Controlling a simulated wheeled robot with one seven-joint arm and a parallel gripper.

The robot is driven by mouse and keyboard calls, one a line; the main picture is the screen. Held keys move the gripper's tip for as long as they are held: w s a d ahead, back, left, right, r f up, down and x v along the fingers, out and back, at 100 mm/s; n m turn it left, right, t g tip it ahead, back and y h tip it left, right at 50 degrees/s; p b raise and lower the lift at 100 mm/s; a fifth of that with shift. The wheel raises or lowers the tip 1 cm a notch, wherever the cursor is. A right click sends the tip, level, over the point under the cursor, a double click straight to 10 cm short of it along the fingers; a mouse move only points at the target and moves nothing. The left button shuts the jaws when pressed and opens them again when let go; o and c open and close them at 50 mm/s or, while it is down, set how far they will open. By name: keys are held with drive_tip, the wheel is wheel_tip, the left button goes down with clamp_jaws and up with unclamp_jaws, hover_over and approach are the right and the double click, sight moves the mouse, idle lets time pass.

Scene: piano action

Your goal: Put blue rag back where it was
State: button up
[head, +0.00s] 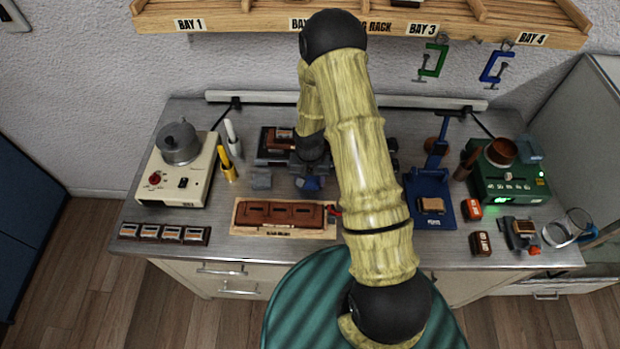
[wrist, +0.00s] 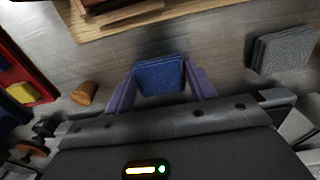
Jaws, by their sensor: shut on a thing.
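The blue rag (wrist: 160,76) is a small folded block between the two purple fingers of my gripper (wrist: 160,84) in the wrist view. The fingers press on its two sides. In the head view the blue rag (head: 309,183) shows just below my gripper (head: 308,170), behind the wooden board. My wrist and arm hide much of the gripper there. A grey folded rag (head: 261,180) lies to the left of it; it is also at the right in the wrist view (wrist: 284,50). I cannot tell whether the blue rag touches the bench.
The wooden board with a brown block (head: 282,214) lies in front of my gripper. A blue stand (head: 432,190) is at the right. Bare bench shows between the two rags.

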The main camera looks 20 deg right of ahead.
sight(309, 182)
drive_tip(key=shift+f, duration=0.15)
drive_tip(key=o, duration=1)
drive_tip(key=shift+c, duration=0.2)
drive_tip(key=shift+w+r, duration=0.15)
drive_tip(key=shift+r, duration=0.4)
wheel_tip(309, 182, up, 11)
drive_tip(key=b, duration=0.3)
drive_tip(key=shift+r, duration=0.15)
